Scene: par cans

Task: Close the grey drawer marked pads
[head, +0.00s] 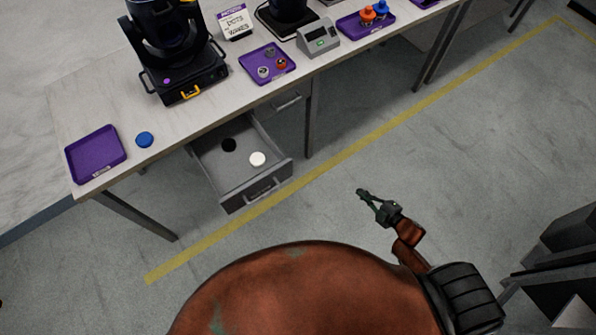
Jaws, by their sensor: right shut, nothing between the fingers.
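The grey drawer (268,183) under the workbench is pulled open toward me. Inside it lie a white round pad (257,159) and a black round pad (229,144), apart from each other. A handle sits on its front panel; I cannot read a marking. My right gripper (363,194) is shut and empty, over the floor to the right of the drawer front and apart from it. My left gripper is not in view.
The workbench (190,122) carries a purple tray (95,154), a blue disc (145,139), a black moving-head light (178,60), a tray of small parts (267,65) and a grey device (318,37). A closed drawer (288,100) and a table leg stand right of the open drawer. The floor in front is clear.

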